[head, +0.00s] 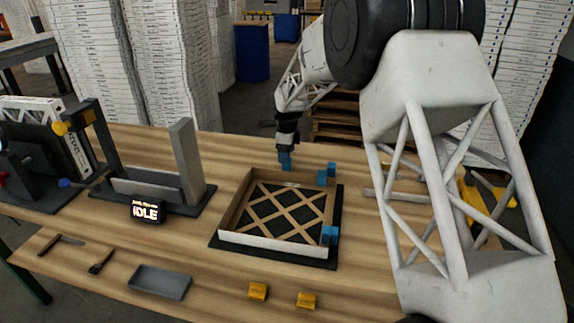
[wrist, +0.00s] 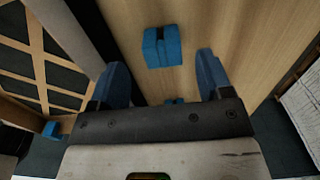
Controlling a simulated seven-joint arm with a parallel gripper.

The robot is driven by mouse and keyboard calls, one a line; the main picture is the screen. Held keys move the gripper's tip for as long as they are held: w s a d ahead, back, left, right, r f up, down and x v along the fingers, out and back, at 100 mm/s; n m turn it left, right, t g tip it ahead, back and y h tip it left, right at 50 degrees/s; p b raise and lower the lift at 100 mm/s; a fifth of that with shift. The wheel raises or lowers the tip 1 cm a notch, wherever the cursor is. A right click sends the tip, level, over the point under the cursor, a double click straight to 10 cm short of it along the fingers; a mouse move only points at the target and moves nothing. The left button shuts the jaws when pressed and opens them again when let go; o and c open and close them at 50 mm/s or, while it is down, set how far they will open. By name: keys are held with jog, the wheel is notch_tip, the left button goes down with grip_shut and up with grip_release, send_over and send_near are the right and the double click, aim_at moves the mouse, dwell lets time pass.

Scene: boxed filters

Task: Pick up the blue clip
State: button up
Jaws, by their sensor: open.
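My gripper (head: 285,160) hangs over the back of the table, just behind the box frame (head: 276,242). In the wrist view its two blue fingers (wrist: 160,70) are spread apart with nothing held between them. A blue clip (wrist: 162,47) lies on the wood beyond the fingertips, roughly centred between them. In the head view two blue clips (head: 321,178) (head: 331,168) are near the frame's back right corner. Another blue clip (head: 330,235) is at its front right corner.
The box frame holds a filter with a crossed lattice. Two yellow clips (head: 258,291) (head: 306,300) and a grey tray (head: 160,282) lie at the front. A dark fixture (head: 187,160) and an IDLE display (head: 145,212) stand left. My arm covers much of the right side.

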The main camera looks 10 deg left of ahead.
jog(key=shift+w+f, duration=0.15)
jog(key=shift+f, duration=1.7)
jog(key=c, duration=1)
jog(key=shift+r, duration=0.1)
jog(key=shift+r, duration=4.95)
